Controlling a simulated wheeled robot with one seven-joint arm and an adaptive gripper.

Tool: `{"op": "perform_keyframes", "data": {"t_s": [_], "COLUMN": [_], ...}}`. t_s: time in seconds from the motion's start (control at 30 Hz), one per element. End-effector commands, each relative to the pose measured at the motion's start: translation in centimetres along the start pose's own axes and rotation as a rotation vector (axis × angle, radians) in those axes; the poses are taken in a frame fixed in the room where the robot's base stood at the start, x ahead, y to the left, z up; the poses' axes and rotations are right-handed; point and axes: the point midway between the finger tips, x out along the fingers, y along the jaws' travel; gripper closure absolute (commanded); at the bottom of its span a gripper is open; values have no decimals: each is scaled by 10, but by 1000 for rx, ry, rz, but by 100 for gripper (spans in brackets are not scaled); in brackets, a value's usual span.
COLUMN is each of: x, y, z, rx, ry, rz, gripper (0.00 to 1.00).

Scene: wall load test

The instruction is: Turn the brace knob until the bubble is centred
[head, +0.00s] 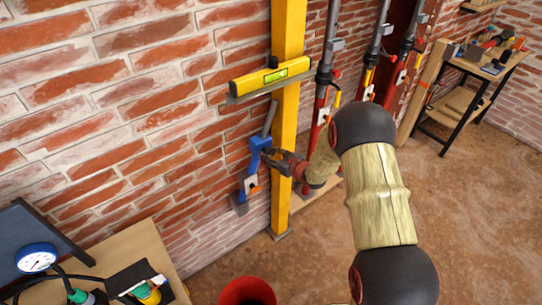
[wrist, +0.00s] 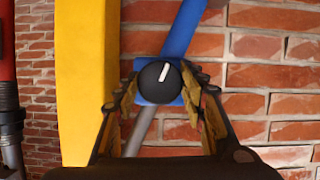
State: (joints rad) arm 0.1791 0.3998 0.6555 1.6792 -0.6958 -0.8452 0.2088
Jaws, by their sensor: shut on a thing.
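The black brace knob (wrist: 160,84) has a white mark pointing up and slightly right in the wrist view. It sits on the blue brace (head: 257,160), which slants beside the yellow post (head: 287,120); the brace also shows in the wrist view (wrist: 184,28). My gripper (head: 271,154) is shut on the knob, one finger on each side of it in the wrist view (wrist: 161,98). In the head view the gripper hides most of the knob. A yellow spirit level (head: 246,83) with a green vial (head: 276,76) rests on a ledge across the post. The bubble's place is too small to tell.
Several grey and red props (head: 325,70) stand along the wall to the right of the post. A bench with a gauge (head: 38,257) is at lower left, beside a red bucket (head: 247,291). A tool table (head: 490,62) stands at far right. The floor (head: 470,190) on the right is clear.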

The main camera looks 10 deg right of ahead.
Motion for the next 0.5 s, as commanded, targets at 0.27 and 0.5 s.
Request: {"op": "perform_keyframes", "data": {"t_s": [0.27, 0.5], "x": [2, 2], "y": [-2, -3], "z": [5, 5], "rx": [-174, -342], "ry": [2, 3], "rz": [72, 141], "gripper": [84, 84]}}
